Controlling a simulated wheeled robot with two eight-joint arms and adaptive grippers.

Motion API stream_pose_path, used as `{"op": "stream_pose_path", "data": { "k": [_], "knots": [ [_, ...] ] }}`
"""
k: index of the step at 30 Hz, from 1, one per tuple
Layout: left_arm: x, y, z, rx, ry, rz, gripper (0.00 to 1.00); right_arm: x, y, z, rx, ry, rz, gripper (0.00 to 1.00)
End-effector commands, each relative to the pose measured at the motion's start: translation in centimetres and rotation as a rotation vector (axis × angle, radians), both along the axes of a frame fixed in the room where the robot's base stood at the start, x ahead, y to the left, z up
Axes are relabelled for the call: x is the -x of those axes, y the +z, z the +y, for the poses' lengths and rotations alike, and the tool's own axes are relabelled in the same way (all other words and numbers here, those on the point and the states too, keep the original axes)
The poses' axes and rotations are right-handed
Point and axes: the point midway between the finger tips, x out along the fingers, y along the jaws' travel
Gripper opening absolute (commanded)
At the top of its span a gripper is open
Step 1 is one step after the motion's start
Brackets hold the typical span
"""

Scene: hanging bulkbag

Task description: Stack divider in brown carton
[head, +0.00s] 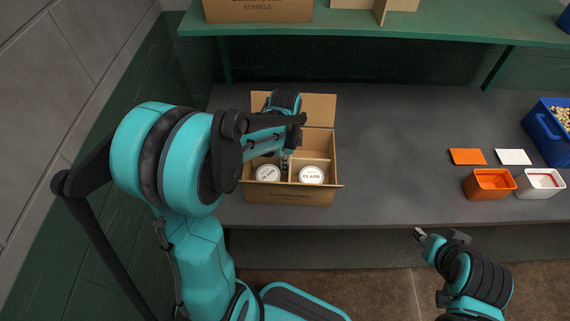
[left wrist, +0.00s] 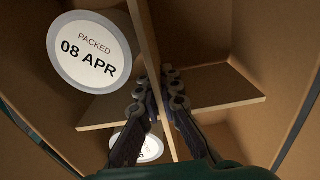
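An open brown carton (head: 290,196) stands on the grey bench with its back flap up. A cardboard divider (head: 314,163) with crossing panels is inside it; it also shows in the left wrist view (left wrist: 225,90). White round-topped tubs sit in the front cells, one (head: 312,175) at right and one (head: 268,174) at left. My left gripper (head: 285,165) reaches down into the carton. In the left wrist view its fingers (left wrist: 160,88) lie close on both sides of a divider panel and appear shut on it. My right gripper (head: 419,236) is apart from everything, before the bench; its fingertips are too small to read.
Orange (head: 490,184) and white (head: 540,183) containers stand at the bench's right, with flat orange (head: 467,156) and white (head: 513,157) pieces behind. A blue bin (head: 546,131) is at the far right. A green shelf (head: 400,27) overhangs the back. The middle of the bench is clear.

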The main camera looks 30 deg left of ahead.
Motion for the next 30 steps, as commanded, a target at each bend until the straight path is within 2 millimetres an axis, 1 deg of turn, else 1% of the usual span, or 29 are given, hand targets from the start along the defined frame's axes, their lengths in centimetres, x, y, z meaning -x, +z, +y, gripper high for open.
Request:
{"op": "stream_pose_path", "data": {
  "k": [8, 11, 12, 21, 23, 26, 30],
  "knots": [
    [0.0, -0.7, 0.0, 0.0, 0.0, 0.0, 0.0, 0.0, -0.6, 0.0, 0.0, 0.0, 0.0, 0.4],
    [0.0, -0.6, 0.0, 0.0, 0.0, 0.0, 0.23, 0.0, -0.5, 0.0, 0.0, 0.0, 0.0, 0.4],
    [0.0, -0.6, 0.0, 0.0, 0.0, 0.0, 0.26, 0.0, -0.5, 0.0, 0.0, 0.0, 0.0, 0.4],
    [0.0, -0.4, 0.0, 0.0, 0.0, 0.0, 0.26, 0.0, -0.4, 0.0, 0.0, 0.0, 0.0, 0.4],
    [0.0, 0.0, 0.0, 0.0, 0.0, 0.0, 0.26, 0.0, 0.0, 0.0, 0.0, 0.0, 0.0, 0.4],
    [0.0, 1.3, 0.0, 0.0, 0.0, 0.0, 0.26, 0.0, 0.6, 0.0, 0.0, 0.0, 0.0, 0.4],
    [0.1, 4.5, 0.0, 0.0, 0.0, 0.0, 0.26, 0.0, 1.8, 0.0, 0.0, 0.0, 0.0, 0.4]
  ]
}}
